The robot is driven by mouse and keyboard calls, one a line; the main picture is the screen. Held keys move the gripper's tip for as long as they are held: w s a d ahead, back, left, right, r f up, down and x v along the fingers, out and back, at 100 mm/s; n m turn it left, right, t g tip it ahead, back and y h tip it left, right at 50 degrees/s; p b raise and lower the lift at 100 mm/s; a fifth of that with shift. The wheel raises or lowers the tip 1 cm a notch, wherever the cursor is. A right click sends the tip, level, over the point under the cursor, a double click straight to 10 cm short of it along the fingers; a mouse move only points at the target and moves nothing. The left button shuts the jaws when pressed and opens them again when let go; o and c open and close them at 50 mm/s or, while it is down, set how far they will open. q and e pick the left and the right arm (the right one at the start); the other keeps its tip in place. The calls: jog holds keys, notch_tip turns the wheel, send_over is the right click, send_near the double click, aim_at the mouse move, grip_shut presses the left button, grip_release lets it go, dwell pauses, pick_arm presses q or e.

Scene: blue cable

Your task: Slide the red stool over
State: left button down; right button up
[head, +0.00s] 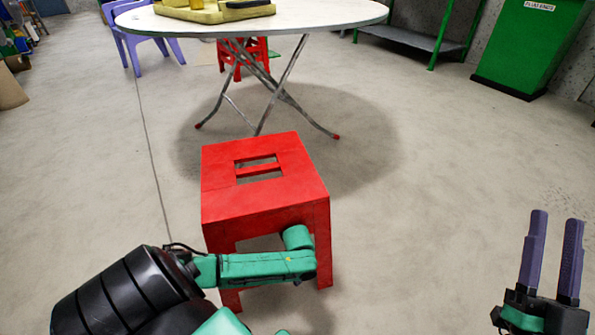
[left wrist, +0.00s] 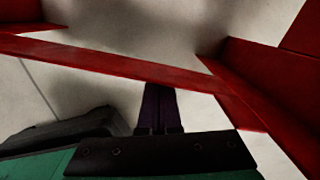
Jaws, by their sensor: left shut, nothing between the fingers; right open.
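The red stool (head: 290,187) stands upright on the floor in the middle of the head view, with a slotted seat. My left arm reaches across its near side, and its gripper is hidden in the head view. In the left wrist view, my left gripper (left wrist: 159,92) has its purple fingers together and empty. A red bar of the stool (left wrist: 110,62) crosses just beyond the fingertips, with more red parts at right. I cannot tell whether the fingers touch the bar. My right gripper (head: 557,217) is open and empty at the lower right, clear of the stool.
A round white table (head: 330,17) on crossed metal legs stands behind the stool. Another red stool (head: 254,55) is beneath it. A purple chair (head: 133,45) is at the back left, a green bin (head: 525,45) at the back right. Floor (head: 440,170) right of the stool is clear.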

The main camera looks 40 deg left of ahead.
pick_arm(q)
jog(key=shift+a, duration=0.1)
pick_arm(e)
jog(key=shift+r, duration=0.25)
pick_arm(q)
jog(key=w+a+p, duration=0.1)
jog(key=a, duration=0.5)
jog(key=shift+w+a, duration=0.2)
jog(key=shift+w, duration=0.15)
pick_arm(e)
notch_tip(320, 180, down, 14)
jog(key=a+m+g+h, duration=0.1)
jog(key=g, duration=0.3)
jog(key=shift+s+a+f+g, duration=0.15)
jog(key=shift+a+f+g, duration=0.1)
jog(key=shift+a+g, duration=0.1)
pick_arm(q)
jog(key=shift+s+d+p, duration=0.1)
jog(key=shift+d+p, duration=0.1)
jog(key=shift+p, duration=0.2)
